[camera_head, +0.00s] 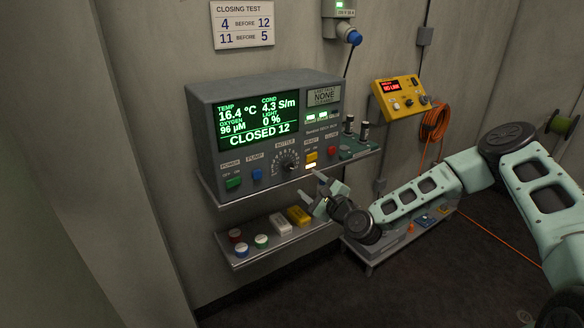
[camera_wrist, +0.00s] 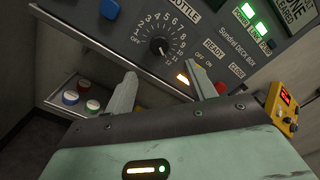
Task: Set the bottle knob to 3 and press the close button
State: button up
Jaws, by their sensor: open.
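The dark round bottle knob (camera_head: 289,163) is on the front of the grey deck box (camera_head: 200,125), inside a numbered dial. It also shows in the wrist view (camera_wrist: 157,46), with its white mark toward the high numbers at lower right. The screen (camera_head: 258,120) reads "CLOSED 12". My gripper (camera_head: 314,188) is open and empty, in front of and below the panel. Its fingertips (camera_wrist: 162,72) are apart, below the knob, touching nothing that I can see.
A shelf below holds round caps (camera_head: 261,241) and white and yellow blocks (camera_head: 298,216). A green power switch (camera_head: 233,183) and blue pump button (camera_head: 257,175) are left of the knob. A yellow box (camera_head: 400,97) and orange cable (camera_head: 434,120) hang at right. A wall sign (camera_head: 243,24) reads "CLOSING TEST".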

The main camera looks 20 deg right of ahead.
aim_at(290, 168)
jog(key=p+x, duration=0.2)
jog(key=x, duration=0.8)
jog(key=shift+w, duration=0.15)
jog(key=shift+f, duration=0.1)
jog(key=c, duration=1)
